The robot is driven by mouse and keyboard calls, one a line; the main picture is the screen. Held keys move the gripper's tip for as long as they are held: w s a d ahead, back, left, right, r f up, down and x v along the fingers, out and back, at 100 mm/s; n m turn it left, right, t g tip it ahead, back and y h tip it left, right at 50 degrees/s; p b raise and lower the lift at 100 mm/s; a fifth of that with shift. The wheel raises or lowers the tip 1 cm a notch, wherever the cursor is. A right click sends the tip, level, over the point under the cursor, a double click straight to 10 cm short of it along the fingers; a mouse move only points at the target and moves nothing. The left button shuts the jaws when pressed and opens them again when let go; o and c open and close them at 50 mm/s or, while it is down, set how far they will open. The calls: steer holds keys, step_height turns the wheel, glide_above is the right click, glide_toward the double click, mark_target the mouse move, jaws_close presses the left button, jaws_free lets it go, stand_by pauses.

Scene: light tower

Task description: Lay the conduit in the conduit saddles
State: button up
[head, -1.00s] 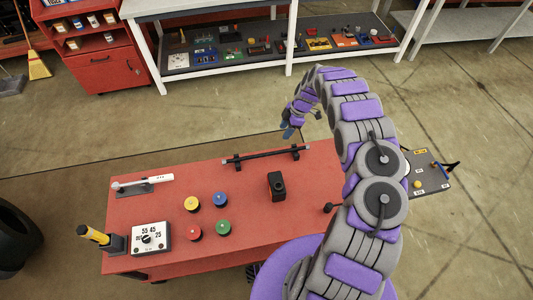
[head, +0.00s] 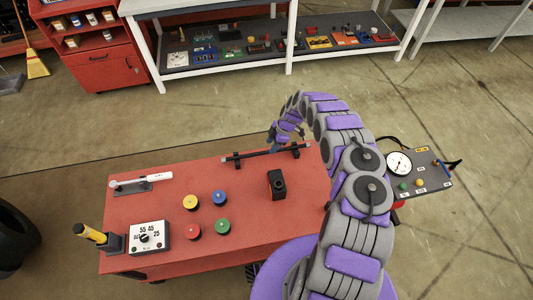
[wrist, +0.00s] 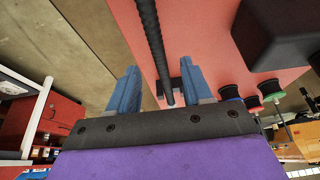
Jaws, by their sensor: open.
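The conduit (head: 262,155) is a thin black ribbed rod at the back edge of the red tabletop. It lies across two small black supports, likely the conduit saddles: a left one (head: 237,161) and a right one (head: 295,153). I cannot tell how deep it sits in them. My gripper (head: 273,142) is open and empty, just behind the conduit near its middle. In the wrist view the conduit (wrist: 152,40) runs between the two blue fingers of my gripper (wrist: 159,68), touching neither. A dark support shows partly behind the right finger.
The red tabletop (head: 140,215) also carries a black block (head: 276,184), several coloured knobs, a white dial box (head: 149,237), a yellow-handled tool (head: 90,233) and a white tool on a stand (head: 140,182). A gauge panel (head: 425,170) stands at the right.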

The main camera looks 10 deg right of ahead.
mark_target(267, 152)
steer(key=shift+b+x, duration=0.7)
steer(key=shift+x, duration=2)
steer(key=shift+w, duration=0.15)
jaws_close()
